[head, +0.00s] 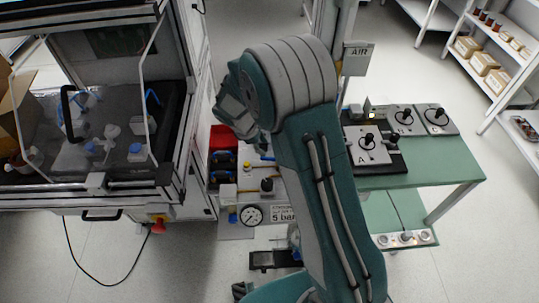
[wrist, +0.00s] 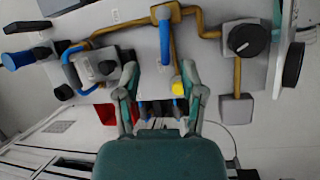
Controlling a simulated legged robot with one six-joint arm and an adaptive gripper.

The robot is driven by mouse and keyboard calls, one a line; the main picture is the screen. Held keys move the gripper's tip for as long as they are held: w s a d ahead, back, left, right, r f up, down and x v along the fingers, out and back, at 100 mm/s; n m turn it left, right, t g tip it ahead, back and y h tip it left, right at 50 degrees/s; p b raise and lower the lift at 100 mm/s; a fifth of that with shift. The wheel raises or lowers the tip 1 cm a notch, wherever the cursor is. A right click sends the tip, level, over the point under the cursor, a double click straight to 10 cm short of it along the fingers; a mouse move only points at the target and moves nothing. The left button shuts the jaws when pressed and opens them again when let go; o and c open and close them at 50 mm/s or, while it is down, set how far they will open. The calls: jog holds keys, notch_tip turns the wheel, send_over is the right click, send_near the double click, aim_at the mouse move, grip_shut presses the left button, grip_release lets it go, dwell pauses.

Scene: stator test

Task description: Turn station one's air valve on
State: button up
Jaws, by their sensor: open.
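Station one's air panel (head: 283,213) shows in the head view left of my arm, with a "5 bar" label and a round gauge (head: 250,215). In the wrist view, brass pipes (wrist: 205,33) run across the grey panel. Contact cannot be told. My gripper also shows in the head view (head: 232,103), above the panel. The valve's setting is unclear.
A black knob (wrist: 248,40) and a dark round part (wrist: 293,65) sit right of the fingers; a blue-handled part (wrist: 17,60) is far left. A yellow cap (wrist: 177,89) is close to the right finger. A glazed cabinet (head: 110,190) and a green bench (head: 430,172) flank the panel.

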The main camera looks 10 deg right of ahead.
aim_at(266, 158)
notch_tip(266, 158, down, 6)
jog(key=shift+w, duration=0.15)
jog(key=shift+d+f, duration=0.15)
jog(key=shift+d, duration=0.85)
jog(key=c, duration=0.5)
jog(key=shift+a, duration=0.15)
grip_shut()
jog(key=shift+a, duration=0.25)
